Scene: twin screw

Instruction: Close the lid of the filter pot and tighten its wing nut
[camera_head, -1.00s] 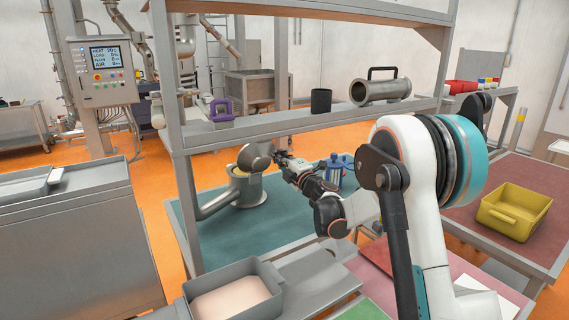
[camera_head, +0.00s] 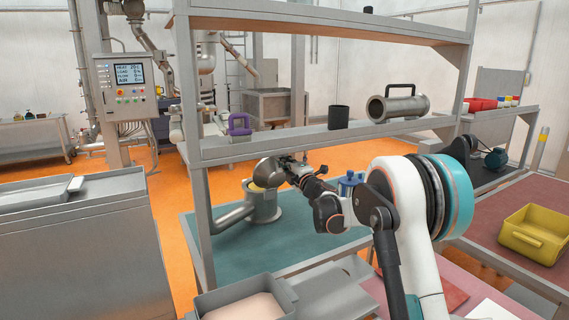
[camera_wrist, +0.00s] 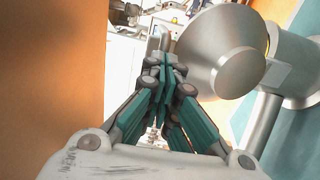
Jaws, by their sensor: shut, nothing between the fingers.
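The grey filter pot (camera_head: 264,207) stands on the teal-topped table, with a side pipe running left. Its round grey lid (camera_head: 268,173) is raised and tilted above the mouth, with part of the yellow rim showing below it. In the wrist view the lid (camera_wrist: 222,50) is a large disc just right of my fingers, and the pot (camera_wrist: 290,70) shows behind it. My gripper (camera_head: 284,161) is at the lid's upper right edge; whether it touches is unclear. In the wrist view my gripper (camera_wrist: 163,50) has its fingers together, with nothing visible between them. I cannot make out the wing nut.
A blue container (camera_head: 349,184) stands behind my arm. A grey bin (camera_head: 243,300) is in front. The teal table (camera_head: 310,243) is clear in front of the pot.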

